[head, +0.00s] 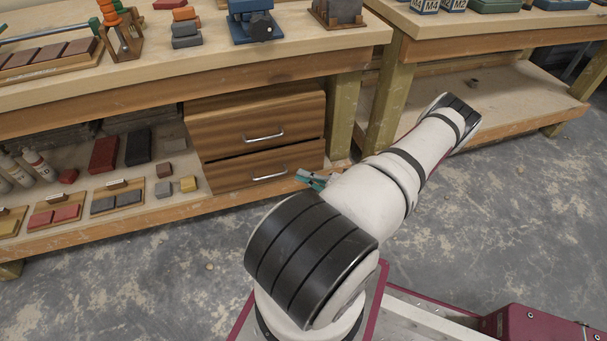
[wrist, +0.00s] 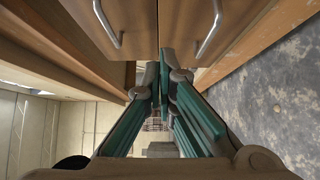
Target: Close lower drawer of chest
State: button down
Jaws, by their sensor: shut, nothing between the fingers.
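The wooden chest (head: 255,108) stands on the lower shelf of the workbench, with two drawers one above the other. The lower drawer (head: 228,174) has a metal bar handle, and a dark gap runs along its top edge. Its front seems to stand out slightly; how far is hard to tell. In the wrist view the chest is turned sideways, with the lower drawer (wrist: 182,20) at the right and the upper drawer (wrist: 88,22) at the left. My gripper (head: 303,178) is beside the lower drawer's right end, partly hidden by my arm. Its teal fingers (wrist: 163,70) are shut and empty, close to the drawer fronts.
Bricks, bottles and small wooden trays (head: 117,195) fill the shelf left of the chest. A bench leg (head: 341,115) stands just right of it. The bench top (head: 300,48) overhangs above. The concrete floor (head: 150,280) in front is clear.

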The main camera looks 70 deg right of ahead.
aim_at(278, 151)
jog(key=shift+w+d+b, duration=0.45)
jog(key=shift+w+d, duration=0.15)
jog(key=shift+w, duration=1)
jog(key=shift+w+d+b, duration=0.4)
jog(key=shift+w+d, duration=0.2)
jog(key=shift+w, duration=1)
jog(key=shift+w+d+b, duration=0.45)
jog(key=shift+w+d, duration=0.15)
jog(key=shift+w, duration=1)
jog(key=shift+w+d+f+b, duration=0.1)
jog(key=shift+w+d+b, duration=0.45)
jog(key=shift+w+d, duration=0.45)
jog(key=shift+d, duration=0.25)
jog(key=shift+r, duration=0.2)
